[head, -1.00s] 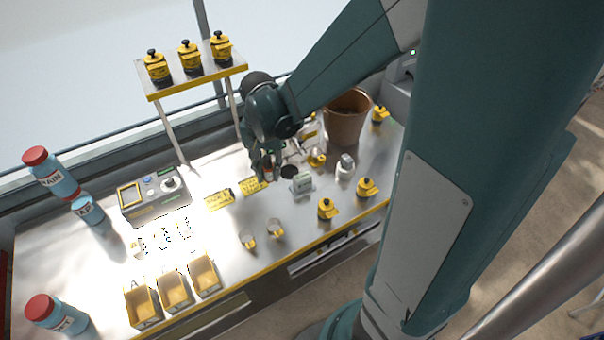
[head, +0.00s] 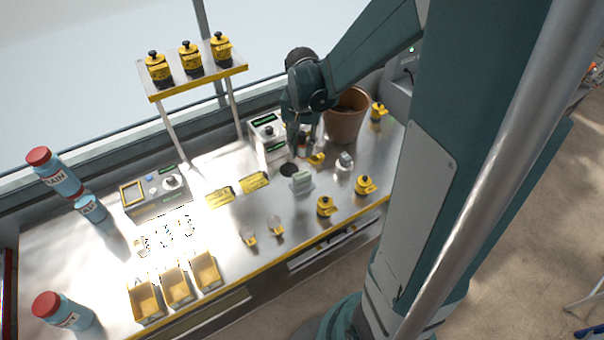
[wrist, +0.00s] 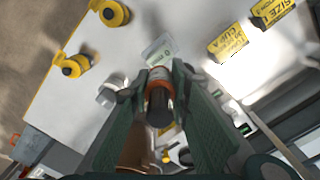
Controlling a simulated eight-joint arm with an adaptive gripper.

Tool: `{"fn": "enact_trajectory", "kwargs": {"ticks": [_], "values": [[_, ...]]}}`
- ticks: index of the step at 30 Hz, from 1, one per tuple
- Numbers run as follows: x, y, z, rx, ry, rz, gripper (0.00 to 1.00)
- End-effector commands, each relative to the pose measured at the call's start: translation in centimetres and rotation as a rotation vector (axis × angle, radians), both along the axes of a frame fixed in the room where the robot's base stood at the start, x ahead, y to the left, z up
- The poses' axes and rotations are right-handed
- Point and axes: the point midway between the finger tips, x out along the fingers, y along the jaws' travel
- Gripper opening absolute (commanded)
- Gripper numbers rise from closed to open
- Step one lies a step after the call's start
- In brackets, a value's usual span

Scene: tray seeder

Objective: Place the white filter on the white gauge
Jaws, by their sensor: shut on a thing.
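My gripper (wrist: 160,80) is shut on a small cylinder (wrist: 158,100) with a pale end, an orange band and a dark body. The gripper also shows in the head view (head: 298,148), above the back of the bench. I cannot tell for sure whether the held cylinder is the white filter. A small whitish block with a greenish face (head: 302,181) stands just in front of the gripper; it shows at the top of the wrist view (wrist: 160,50). It may be the white gauge. A white round piece (head: 344,164) stands to its right, also in the wrist view (wrist: 110,92).
A brown bucket (head: 345,120) stands close to the right of the gripper. A white device with displays (head: 268,130) is behind left. A dark disc (head: 287,170), yellow signs (head: 254,182) and yellow-topped pieces (head: 325,206) lie around. A raised shelf (head: 200,82) stands left.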

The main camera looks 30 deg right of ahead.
Motion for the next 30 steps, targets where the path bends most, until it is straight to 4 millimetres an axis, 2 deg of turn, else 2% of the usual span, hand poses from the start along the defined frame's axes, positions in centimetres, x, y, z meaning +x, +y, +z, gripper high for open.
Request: {"fn": "enact_trajectory", "kwargs": {"ticks": [11, 24, 30], "values": [[0.0, 0.0, -0.5, 0.0, 0.0, 0.0, 0.09], [0.0, 0.0, -5.0, 0.0, 0.0, 0.0, 0.09], [0.0, 0.0, -5.8, 0.0, 0.0, 0.0, 0.09]]}}
